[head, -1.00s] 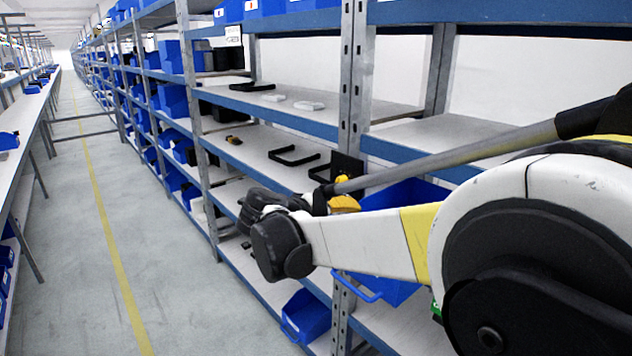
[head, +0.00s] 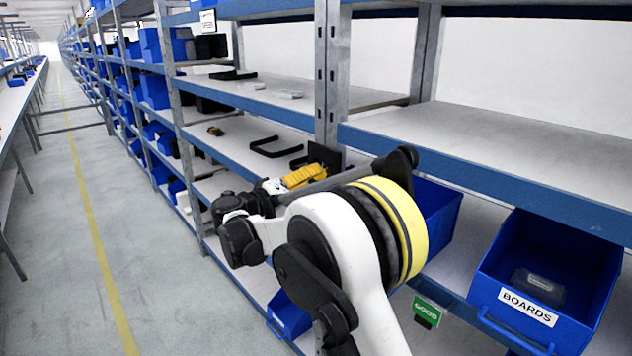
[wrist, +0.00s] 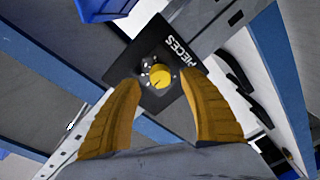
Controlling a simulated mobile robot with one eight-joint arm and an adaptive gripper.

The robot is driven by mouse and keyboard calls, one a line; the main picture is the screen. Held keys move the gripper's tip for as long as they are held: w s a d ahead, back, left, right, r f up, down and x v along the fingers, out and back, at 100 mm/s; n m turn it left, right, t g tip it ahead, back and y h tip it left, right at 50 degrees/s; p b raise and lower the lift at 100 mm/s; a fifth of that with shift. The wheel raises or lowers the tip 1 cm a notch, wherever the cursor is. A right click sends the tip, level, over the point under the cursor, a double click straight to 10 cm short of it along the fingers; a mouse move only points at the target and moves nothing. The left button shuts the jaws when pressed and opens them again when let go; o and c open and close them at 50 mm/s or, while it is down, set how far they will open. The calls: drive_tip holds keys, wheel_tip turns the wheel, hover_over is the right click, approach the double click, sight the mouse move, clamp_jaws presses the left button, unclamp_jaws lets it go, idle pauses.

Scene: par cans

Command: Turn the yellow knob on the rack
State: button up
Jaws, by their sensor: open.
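The yellow knob (wrist: 160,76) sits on a black panel (wrist: 183,62) with white marks around it and the word "PIECES" along one edge, in the wrist view. My gripper (wrist: 163,92) is open and empty, with one orange finger at each side of the knob in that view. The fingers look apart from the knob; how far they are from it I cannot tell. In the head view my gripper (head: 305,176) is in front of the black panel (head: 325,156) by the rack post, and the knob is hidden there.
The metal rack post (head: 327,75) stands just behind the panel, between blue-edged shelves (head: 480,178). A blue bin marked "BOARDS" (head: 530,306) is at the right. The aisle floor (head: 120,220) is clear.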

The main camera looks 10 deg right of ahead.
drive_tip(key=shift+x, duration=1.2)
clamp_jaws()
drive_tip(key=shift+n, duration=0.3)
drive_tip(key=shift+w+r+n+g+p, duration=0.1)
drive_tip(key=shift+n+g+p, duration=0.5)
drive_tip(key=shift+n, duration=1.75)
drive_tip(key=shift+s+r+n+g+p, duration=0.1)
drive_tip(key=shift+n+p, duration=0.95)
drive_tip(key=shift+n, duration=1.35)
drive_tip(key=shift+w+n+g+p, duration=0.1)
drive_tip(key=shift+n+g+p, duration=0.2)
drive_tip(key=shift+n+p, duration=1.3)
drive_tip(key=shift+n+b, duration=0.75)
drive_tip(key=shift+n, duration=0.1)
